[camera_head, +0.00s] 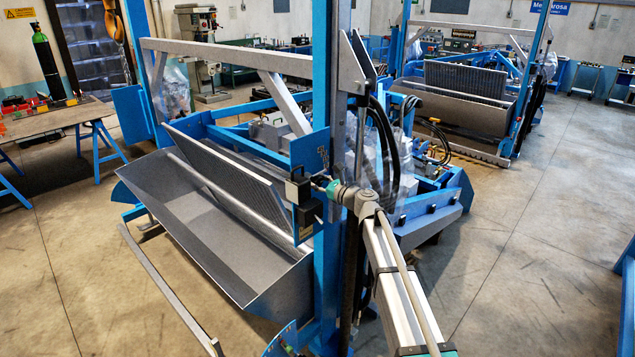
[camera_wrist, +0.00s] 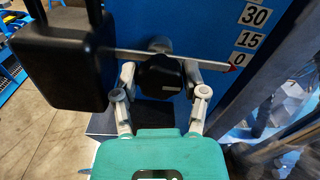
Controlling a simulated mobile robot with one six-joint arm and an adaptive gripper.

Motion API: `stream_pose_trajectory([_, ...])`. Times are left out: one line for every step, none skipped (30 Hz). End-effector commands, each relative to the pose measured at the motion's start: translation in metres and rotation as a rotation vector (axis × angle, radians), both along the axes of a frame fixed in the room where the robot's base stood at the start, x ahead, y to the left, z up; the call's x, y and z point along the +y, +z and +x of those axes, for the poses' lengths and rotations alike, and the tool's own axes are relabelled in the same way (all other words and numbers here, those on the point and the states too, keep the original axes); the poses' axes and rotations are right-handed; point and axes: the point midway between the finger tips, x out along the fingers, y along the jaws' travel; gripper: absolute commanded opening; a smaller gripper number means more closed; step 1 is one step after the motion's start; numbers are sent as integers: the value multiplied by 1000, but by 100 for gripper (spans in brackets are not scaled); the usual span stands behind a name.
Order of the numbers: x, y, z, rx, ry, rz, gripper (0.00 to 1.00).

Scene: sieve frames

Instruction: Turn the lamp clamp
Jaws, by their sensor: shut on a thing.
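The lamp clamp's black knob (camera_wrist: 160,84) sits in the middle of the wrist view, in front of a blue plate. My gripper (camera_wrist: 160,76) is shut on it, one finger on each side. A thin metal pointer bar (camera_wrist: 206,60) runs behind the knob, tilted slightly down to the right. Its red tip (camera_wrist: 233,68) lies at the 0 mark of a white scale (camera_wrist: 247,38). The black lamp box (camera_wrist: 65,65) is left of the knob. In the head view the lamp (camera_head: 297,188) is by the blue post, with my gripper (camera_head: 322,182) just right of it; the knob is hard to make out there.
The blue post (camera_head: 325,265) stands close beside my arm. A grey trough (camera_head: 200,215) with a sieve panel (camera_head: 225,165) lies left of it. Black hoses (camera_head: 385,140) hang to the right behind my arm. Open concrete floor (camera_head: 535,225) lies at the right.

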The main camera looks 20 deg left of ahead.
Motion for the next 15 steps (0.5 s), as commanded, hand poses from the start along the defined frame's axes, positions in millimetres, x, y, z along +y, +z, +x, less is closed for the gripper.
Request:
stream_pose_trajectory([-2,0,1,-18,-5,-8,9])
stream_pose_trajectory([-2,0,1,-31,-5,-14,9])
stream_pose_trajectory([-2,0,2,-51,-5,-22,9])
stream_pose_trajectory([-3,-1,2,-65,-6,-29,9])
stream_pose_trajectory([-3,-1,2,-83,-6,-36,9])
stream_pose_trajectory([-3,-1,1,-107,-6,-46,9])
stream_pose_trajectory([-3,-1,1,-126,-6,-54,9])
stream_pose_trajectory([-3,-1,1,-147,-6,-62,8])
stream_pose_trajectory([-3,-1,1,-177,-6,-76,8])
stream_pose_trajectory([-3,-1,1,-199,-7,-84,8])
stream_pose_trajectory([-3,-1,1,-222,-7,-94,8])
stream_pose_trajectory([-3,-1,1,-255,-7,-108,8])
stream_pose_trajectory([-4,-1,1,-280,-7,-118,8])
stream_pose_trajectory([-4,-1,1,-306,-7,-129,8])
stream_pose_trajectory([-4,-1,1,-341,-7,-144,8])
